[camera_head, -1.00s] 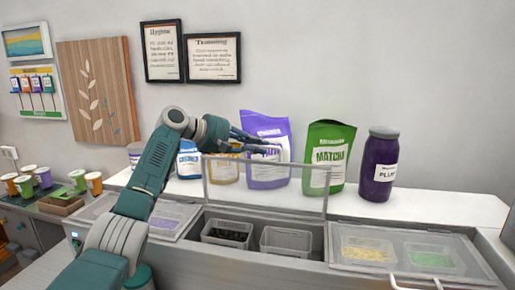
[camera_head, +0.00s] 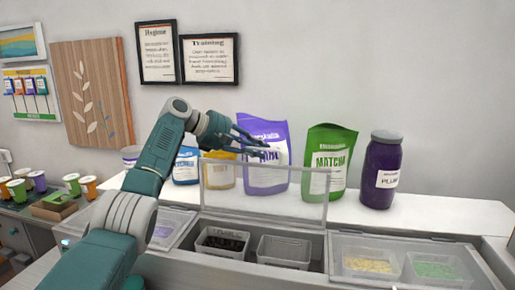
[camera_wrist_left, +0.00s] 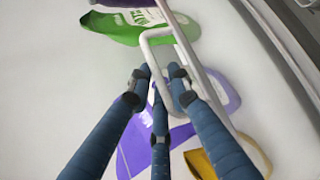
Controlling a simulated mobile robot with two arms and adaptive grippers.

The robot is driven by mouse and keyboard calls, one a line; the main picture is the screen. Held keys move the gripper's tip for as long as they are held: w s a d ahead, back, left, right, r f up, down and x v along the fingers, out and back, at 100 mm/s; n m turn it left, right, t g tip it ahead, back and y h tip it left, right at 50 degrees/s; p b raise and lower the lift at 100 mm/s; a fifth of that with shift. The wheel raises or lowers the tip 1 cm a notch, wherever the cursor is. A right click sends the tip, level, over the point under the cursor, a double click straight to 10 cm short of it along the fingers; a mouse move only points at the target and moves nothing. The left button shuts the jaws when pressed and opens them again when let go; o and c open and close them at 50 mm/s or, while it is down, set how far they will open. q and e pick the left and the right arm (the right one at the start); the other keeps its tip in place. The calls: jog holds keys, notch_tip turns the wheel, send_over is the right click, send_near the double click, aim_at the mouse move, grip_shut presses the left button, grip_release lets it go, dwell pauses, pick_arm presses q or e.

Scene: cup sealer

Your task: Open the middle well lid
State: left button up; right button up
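The middle well lid (camera_head: 263,207) is a clear panel with a pale frame, standing raised and roughly upright at the back of its well. Two clear bins, the left one (camera_head: 222,242) with dark contents and the right one (camera_head: 284,251) apparently empty, show in the uncovered well. My left gripper (camera_head: 256,145) is just above the lid's top edge, its fingers apart. In the left wrist view, the fingers (camera_wrist_left: 158,80) are beside the lid's pale loop handle (camera_wrist_left: 158,34); whether they touch it is unclear. My right gripper is out of view.
The right well lid (camera_head: 400,249) is down. Cups (camera_head: 38,181) stand far left.

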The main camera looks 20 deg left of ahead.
pick_arm(q)
jog(key=shift+w+d+f, duration=0.1)
jog(key=shift+w+f, duration=0.05)
jog(key=shift+f, duration=0.1)
jog(key=shift+r, duration=0.2)
jog(key=v, duration=1.2)
jog(key=shift+f, duration=0.15)
